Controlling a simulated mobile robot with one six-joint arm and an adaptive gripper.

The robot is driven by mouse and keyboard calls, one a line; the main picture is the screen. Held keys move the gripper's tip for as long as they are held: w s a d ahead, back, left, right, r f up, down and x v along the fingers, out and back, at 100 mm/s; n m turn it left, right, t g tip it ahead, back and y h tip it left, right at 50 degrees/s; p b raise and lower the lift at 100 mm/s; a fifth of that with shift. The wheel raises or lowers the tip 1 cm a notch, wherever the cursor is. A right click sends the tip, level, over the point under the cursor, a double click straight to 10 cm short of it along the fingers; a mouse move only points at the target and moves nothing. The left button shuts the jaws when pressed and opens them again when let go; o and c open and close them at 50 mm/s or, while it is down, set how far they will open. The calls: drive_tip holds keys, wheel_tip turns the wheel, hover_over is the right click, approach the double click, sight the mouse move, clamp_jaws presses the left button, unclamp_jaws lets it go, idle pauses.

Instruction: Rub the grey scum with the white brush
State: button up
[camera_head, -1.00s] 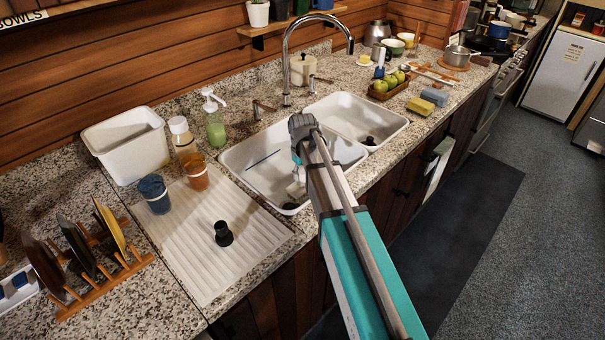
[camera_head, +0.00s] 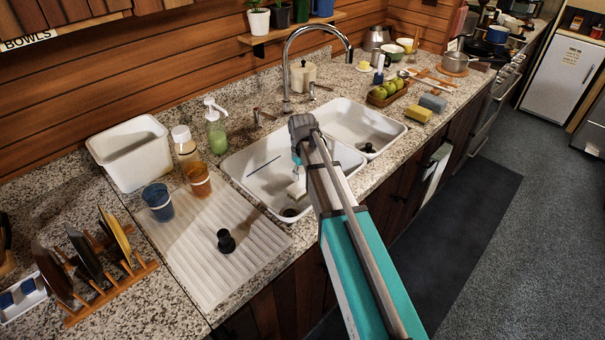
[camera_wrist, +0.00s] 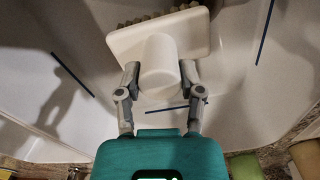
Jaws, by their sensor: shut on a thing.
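The white brush (camera_wrist: 160,42) has a flat rectangular head and a thick rounded handle, and pale bristles show along the head's far edge. My gripper (camera_wrist: 159,72) is shut on the handle, one grey finger on each side. In the head view the brush (camera_head: 296,188) is small and partly hidden by my arm, inside the left sink basin (camera_head: 240,178). I cannot make out any grey scum in either view; my arm hides part of the basin. Whether the bristles touch the basin cannot be told.
A thin dark strip (camera_head: 263,165) lies in the left basin. The right basin (camera_head: 340,117) is beside it. A tall faucet (camera_head: 287,75) stands behind. A ribbed drainboard (camera_head: 205,265) with cups and a black stopper (camera_head: 226,241) lies left. A yellow sponge (camera_head: 419,110) sits right.

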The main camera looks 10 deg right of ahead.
drive_tip(key=shift+r+p, duration=1.1)
drive_tip(key=shift+r, duration=0.25)
